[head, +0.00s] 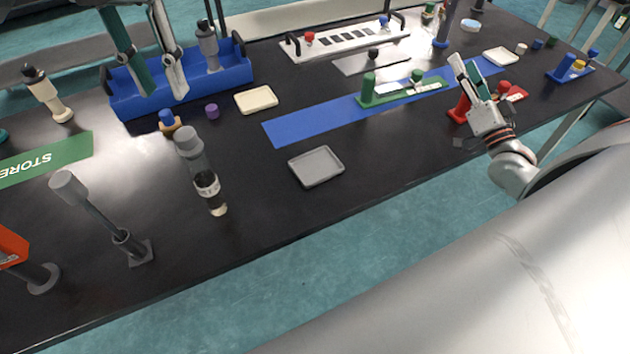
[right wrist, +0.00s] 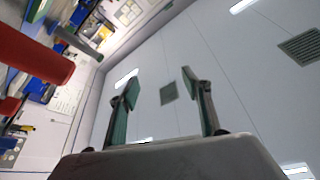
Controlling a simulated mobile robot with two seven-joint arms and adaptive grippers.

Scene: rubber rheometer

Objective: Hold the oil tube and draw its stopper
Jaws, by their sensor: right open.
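A clear tube (head: 210,188) with a dark label and a little pale yellow liquid stands on the black table, left of centre in the head view. Its grey stopper (head: 189,145) is in its top. I take this to be the oil tube, but cannot read the label. My left gripper (head: 165,92) is open and empty, fingers pointing down over the blue tray, beyond the tube and apart from it. My right gripper (head: 466,64) is open and empty at the right of the table, far from the tube. Its two fingers show apart in the right wrist view (right wrist: 158,85).
The blue tray (head: 240,72) holds a grey-topped item (head: 207,45). A grey dish (head: 316,167) lies right of the tube, and a cream dish (head: 256,99) behind it. A grey-headed post (head: 98,212) stands front left. A red stand (head: 460,108) is beside my right gripper.

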